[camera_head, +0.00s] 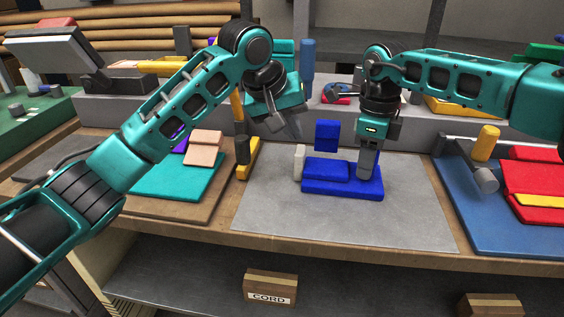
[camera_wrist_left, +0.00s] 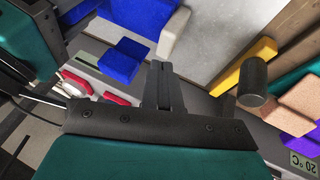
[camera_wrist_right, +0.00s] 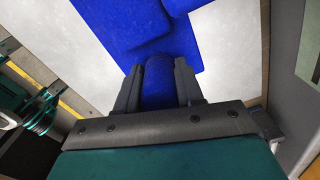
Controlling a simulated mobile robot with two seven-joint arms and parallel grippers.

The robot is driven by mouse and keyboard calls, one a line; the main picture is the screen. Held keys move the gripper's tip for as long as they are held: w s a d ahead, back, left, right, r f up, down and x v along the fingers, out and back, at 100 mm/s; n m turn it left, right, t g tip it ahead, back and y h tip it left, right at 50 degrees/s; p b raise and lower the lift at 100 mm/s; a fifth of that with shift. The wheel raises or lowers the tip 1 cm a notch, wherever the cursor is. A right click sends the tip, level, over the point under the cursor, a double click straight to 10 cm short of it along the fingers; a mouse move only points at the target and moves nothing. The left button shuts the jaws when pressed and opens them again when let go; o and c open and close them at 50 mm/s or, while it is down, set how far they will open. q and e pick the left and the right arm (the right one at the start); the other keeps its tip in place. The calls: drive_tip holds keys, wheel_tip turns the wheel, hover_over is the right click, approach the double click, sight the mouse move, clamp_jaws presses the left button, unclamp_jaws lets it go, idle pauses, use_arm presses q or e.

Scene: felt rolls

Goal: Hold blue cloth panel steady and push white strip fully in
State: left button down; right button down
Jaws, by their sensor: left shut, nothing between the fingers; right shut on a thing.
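The blue cloth panel (camera_head: 342,187) lies on a grey mat, with a smaller blue piece (camera_head: 325,170) on top. The white strip (camera_head: 299,162) stands at the panel's left end; how far it is in, I cannot tell. It also shows beside the blue cloth in the left wrist view (camera_wrist_left: 173,32). My right gripper (camera_head: 367,176) is shut on the panel's right part, with blue cloth between its fingers in the right wrist view (camera_wrist_right: 159,80). My left gripper (camera_head: 297,134) is shut and empty, above and behind the strip, apart from it.
A separate blue block (camera_head: 327,135) stands behind the panel. A yellow piece (camera_head: 248,158) and a dark cylinder (camera_head: 242,150) are left of the strip. Red pieces on a blue mat (camera_head: 455,200) lie at right. The grey mat's front (camera_head: 330,225) is clear.

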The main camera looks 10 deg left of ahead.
use_arm(q)
drive_tip(key=r, duration=0.2)
drive_tip(key=a+r, duration=0.1)
drive_tip(key=r, duration=0.2)
idle(0.5)
use_arm(e)
drive_tip(key=c, duration=0.6)
unclamp_jaws()
drive_tip(key=shift+o, duration=0.3)
drive_tip(key=o, duration=0.5)
drive_tip(key=shift+o, duration=0.2)
use_arm(q)
drive_tip(key=shift+r, duration=0.25)
use_arm(e)
drive_tip(key=shift+r, duration=0.2)
